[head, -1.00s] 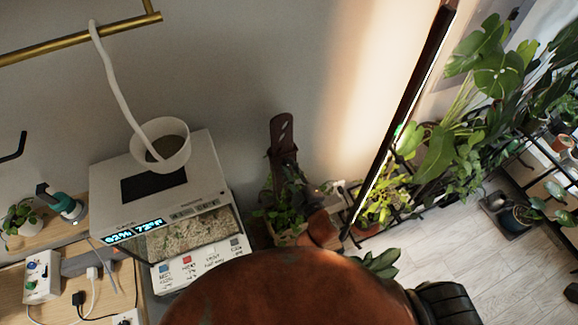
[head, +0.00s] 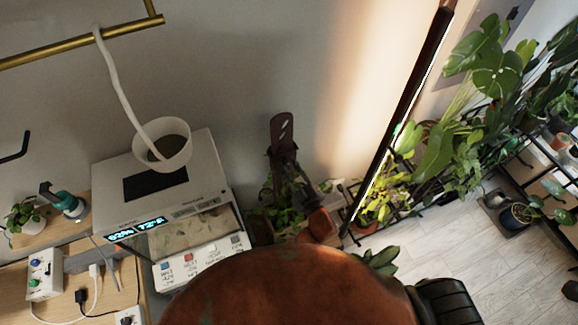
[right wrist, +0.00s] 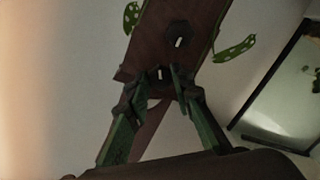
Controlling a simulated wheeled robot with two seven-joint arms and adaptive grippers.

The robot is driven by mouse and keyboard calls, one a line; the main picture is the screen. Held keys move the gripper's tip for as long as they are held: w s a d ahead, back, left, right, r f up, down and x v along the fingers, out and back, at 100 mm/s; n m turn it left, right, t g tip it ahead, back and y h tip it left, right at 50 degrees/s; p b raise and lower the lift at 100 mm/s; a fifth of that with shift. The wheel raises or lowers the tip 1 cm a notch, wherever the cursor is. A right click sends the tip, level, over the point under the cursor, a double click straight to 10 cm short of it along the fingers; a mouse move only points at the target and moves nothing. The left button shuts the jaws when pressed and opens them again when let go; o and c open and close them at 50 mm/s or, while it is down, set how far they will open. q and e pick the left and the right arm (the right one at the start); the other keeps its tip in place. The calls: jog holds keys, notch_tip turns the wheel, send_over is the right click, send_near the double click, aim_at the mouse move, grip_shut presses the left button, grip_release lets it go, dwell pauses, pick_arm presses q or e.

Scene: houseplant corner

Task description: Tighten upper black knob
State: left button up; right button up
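A brown board (head: 282,130) stands against the wall above the small potted plants in the head view. The right wrist view shows its face close up, with the upper black knob (right wrist: 179,34) and a lower black knob (right wrist: 160,73), each with a pale slot. My right gripper (right wrist: 157,82) has its two green fingers spread at the board's lower edge, either side of the lower knob. The upper knob lies above the fingertips. Contact cannot be told. In the head view the right gripper (head: 293,180) is a dark shape at the board's foot. My left gripper is not seen.
A white terrarium (head: 210,165) with a display stands left of the board, with a white pot (head: 162,145) on top. A dark pole with a light strip (head: 400,110) leans at right. Large plants (head: 500,75) and open wood floor (head: 480,250) lie beyond.

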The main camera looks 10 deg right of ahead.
jog(key=o, duration=0.4)
jog(key=shift+o, duration=0.2)
jog(key=v, duration=1.2)
jog(key=shift+f, duration=0.1)
